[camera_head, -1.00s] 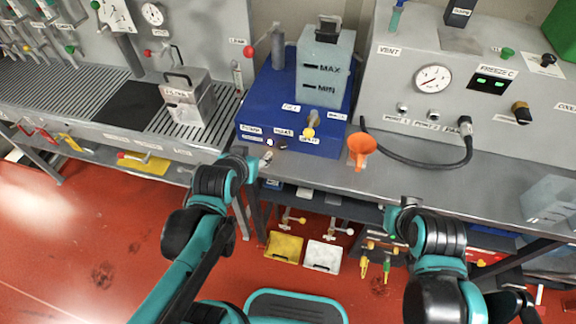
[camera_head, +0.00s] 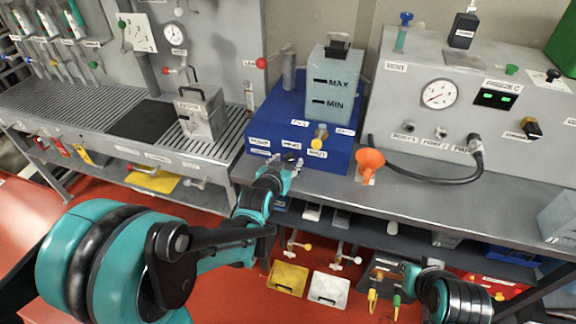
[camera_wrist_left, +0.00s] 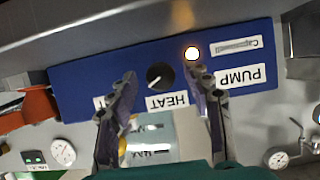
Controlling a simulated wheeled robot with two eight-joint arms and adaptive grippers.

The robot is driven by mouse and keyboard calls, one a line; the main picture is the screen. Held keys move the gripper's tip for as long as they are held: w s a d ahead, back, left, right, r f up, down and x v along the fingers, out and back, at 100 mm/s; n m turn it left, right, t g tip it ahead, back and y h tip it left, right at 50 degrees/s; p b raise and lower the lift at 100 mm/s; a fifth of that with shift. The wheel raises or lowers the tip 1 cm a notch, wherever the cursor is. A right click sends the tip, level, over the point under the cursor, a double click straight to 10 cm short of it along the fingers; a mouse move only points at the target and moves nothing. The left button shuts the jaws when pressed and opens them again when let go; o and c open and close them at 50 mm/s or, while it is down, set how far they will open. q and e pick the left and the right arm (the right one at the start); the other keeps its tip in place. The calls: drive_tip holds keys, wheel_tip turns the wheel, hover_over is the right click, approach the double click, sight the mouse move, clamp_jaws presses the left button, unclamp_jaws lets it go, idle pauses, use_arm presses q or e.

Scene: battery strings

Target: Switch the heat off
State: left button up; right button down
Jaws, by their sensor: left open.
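The blue unit (camera_head: 335,155) stands on the grey bench, with small labels along its front. In the left wrist view its front appears upside down, with a black HEAT knob (camera_wrist_left: 160,75) bearing a white pointer mark above the HEAT label (camera_wrist_left: 167,101). A lit lamp (camera_wrist_left: 193,53) shows by the PUMP label (camera_wrist_left: 240,76). My left gripper (camera_head: 288,164) is at the unit's front; in the left wrist view (camera_wrist_left: 164,80) its two fingers are open, one on each side of the knob. Contact cannot be told. My right gripper (camera_head: 408,272) is low at the right, its fingers unclear.
A translucent tank (camera_head: 330,95) marked MAX and MIN stands on the blue unit, with a yellow-ended valve (camera_head: 318,140) in front. A metal box (camera_head: 200,115) stands at left.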

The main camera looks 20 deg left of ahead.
use_arm(q)
drive_tip(key=shift+w+f, duration=0.15)
drive_tip(key=shift+w, duration=0.2)
drive_tip(key=c, duration=1.1)
drive_tip(key=shift+c, duration=0.2)
drive_tip(key=n+h, duration=0.1)
drive_tip(key=n, duration=0.1)
drive_tip(key=n+h, duration=0.1)
drive_tip(key=shift+a+n+h+b, duration=0.2)
drive_tip(key=shift+n+h+b, duration=0.1)
drive_tip(key=shift+n+h, duration=0.1)
drive_tip(key=n+t+h, duration=0.1)
drive_tip(key=n+h, duration=0.1)
drive_tip(key=n, duration=0.2)
drive_tip(key=shift+f+n+h, duration=0.1)
drive_tip(key=shift+n+h, duration=0.2)
drive_tip(key=shift+h, duration=0.1)
